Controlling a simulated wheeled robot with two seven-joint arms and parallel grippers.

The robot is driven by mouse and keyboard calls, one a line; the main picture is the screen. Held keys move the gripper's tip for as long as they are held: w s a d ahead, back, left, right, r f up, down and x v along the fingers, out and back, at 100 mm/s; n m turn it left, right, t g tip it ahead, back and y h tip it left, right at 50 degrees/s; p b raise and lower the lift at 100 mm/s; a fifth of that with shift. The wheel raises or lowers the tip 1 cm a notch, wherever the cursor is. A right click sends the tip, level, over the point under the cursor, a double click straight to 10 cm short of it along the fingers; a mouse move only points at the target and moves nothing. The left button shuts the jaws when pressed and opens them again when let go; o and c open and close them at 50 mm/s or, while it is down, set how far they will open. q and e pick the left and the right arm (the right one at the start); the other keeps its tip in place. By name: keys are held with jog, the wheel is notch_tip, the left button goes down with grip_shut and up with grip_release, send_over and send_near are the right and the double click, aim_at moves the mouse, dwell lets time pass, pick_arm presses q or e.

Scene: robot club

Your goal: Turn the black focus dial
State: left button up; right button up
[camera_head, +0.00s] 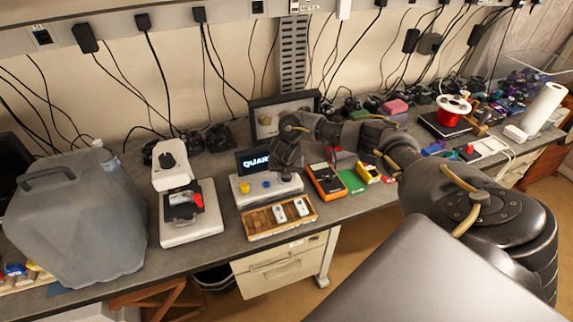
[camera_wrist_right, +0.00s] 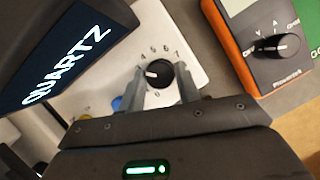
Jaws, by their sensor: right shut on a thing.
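The black dial (camera_wrist_right: 158,74) is round, with a white pointer mark, on a white panel (camera_wrist_right: 188,62) printed with numbers around it. My right gripper (camera_wrist_right: 160,82) has one finger on each side of the dial and is shut on it. In the head view my right gripper (camera_head: 285,172) reaches down over the right part of the white console (camera_head: 262,197) and hides the dial there. The console's dark screen reads QUARTZ (camera_wrist_right: 67,67). My left gripper is not in view.
A blue knob (camera_wrist_right: 116,103) sits left of the dial. An orange multimeter (camera_head: 325,180) stands close on the right. A wooden tray (camera_head: 262,232) with white pieces lies in front. A white device (camera_head: 187,226) and a large grey canister (camera_head: 75,225) stand to the left.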

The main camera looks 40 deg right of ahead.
jog(key=o, duration=1)
jog(key=shift+r, duration=0.1)
jog(key=shift+a+r, duration=0.1)
jog(key=shift+r, duration=0.2)
jog(key=shift+v, duration=5)
